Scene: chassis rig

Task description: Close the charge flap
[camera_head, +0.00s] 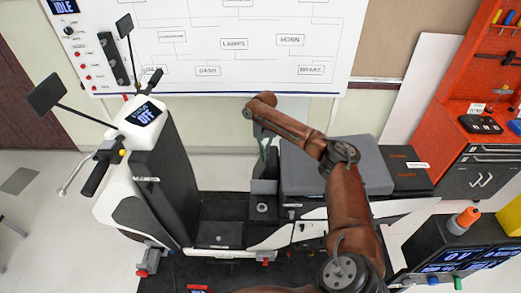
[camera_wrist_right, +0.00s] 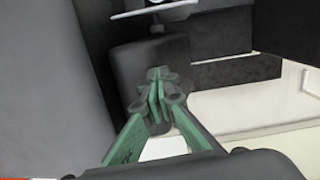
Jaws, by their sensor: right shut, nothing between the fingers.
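The white-and-black scooter (camera_head: 130,205) stands across the head view. In front of its grey seat (camera_head: 335,165) is a dark upright panel (camera_head: 264,187) above a recess with a round grey fitting (camera_head: 262,208). I cannot tell for certain which part is the charge flap. My right gripper (camera_head: 264,172) points down just above this panel. In the right wrist view its green fingers (camera_wrist_right: 160,88) are together and empty, in front of a dark rounded panel (camera_wrist_right: 150,55). Whether they touch it is unclear. My left gripper is not in view.
A whiteboard (camera_head: 235,45) with labels stands behind the scooter. A red tool bench (camera_head: 470,120) and a dark box with displays (camera_head: 455,245) are at the right. The handlebar and mirrors (camera_head: 47,95) are at the left. A light plate (camera_wrist_right: 155,9) crosses the wrist view's top.

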